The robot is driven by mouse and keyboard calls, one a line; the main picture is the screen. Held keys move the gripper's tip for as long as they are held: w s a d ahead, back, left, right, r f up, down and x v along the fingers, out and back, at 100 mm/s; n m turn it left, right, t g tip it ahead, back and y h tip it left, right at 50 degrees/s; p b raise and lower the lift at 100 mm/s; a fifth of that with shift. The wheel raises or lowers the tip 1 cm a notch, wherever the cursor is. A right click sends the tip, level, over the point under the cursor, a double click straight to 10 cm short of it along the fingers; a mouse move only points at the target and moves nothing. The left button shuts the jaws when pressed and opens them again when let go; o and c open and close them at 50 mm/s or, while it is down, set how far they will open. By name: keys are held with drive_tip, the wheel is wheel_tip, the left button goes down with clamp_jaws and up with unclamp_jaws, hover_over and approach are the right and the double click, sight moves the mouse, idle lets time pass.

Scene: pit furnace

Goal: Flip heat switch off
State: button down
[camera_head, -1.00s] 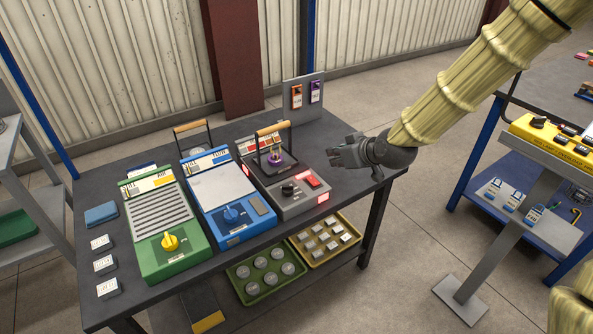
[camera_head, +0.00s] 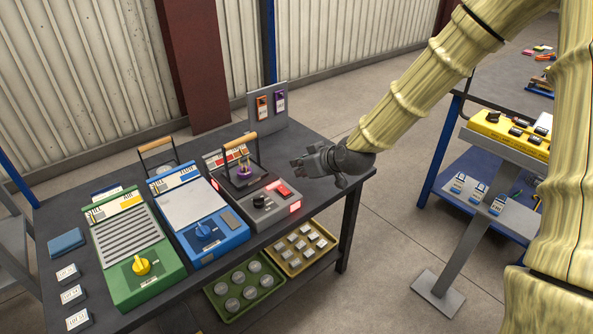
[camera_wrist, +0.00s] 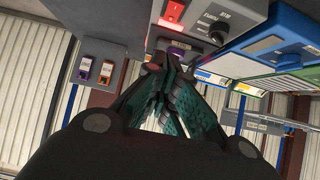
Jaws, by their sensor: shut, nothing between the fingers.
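The grey unit (camera_head: 262,205) at the right end of the table has a red rocker switch (camera_head: 284,191) and a black knob (camera_head: 259,201) on its front panel. In the wrist view the red switch (camera_wrist: 173,14) shows near the top, lit, with the knob (camera_wrist: 218,33) to its right. My gripper (camera_head: 297,163) is above and to the right of the unit, apart from the switch. In the wrist view my gripper's fingers (camera_wrist: 167,65) are together with nothing between them, pointing toward the unit's panel. A small purple item (camera_head: 243,168) sits on the unit behind the knob.
A blue unit (camera_head: 203,215) and a green unit (camera_head: 137,255) stand to the left. A wooden-handled frame (camera_head: 240,142) rises from the grey unit. An upright panel (camera_head: 266,112) with orange and purple tags stands behind. Trays (camera_head: 240,307) lie on the shelf below.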

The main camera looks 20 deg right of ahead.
hover_over(285, 189)
wheel_tip(285, 189, down, 7)
drive_tip(key=shift+s+r+p, duration=0.15)
drive_tip(key=shift+r+p, duration=0.05)
drive_tip(key=shift+p, duration=0.1)
drive_tip(key=shift+w+f, duration=0.2)
drive_tip(key=shift+f, duration=1.15)
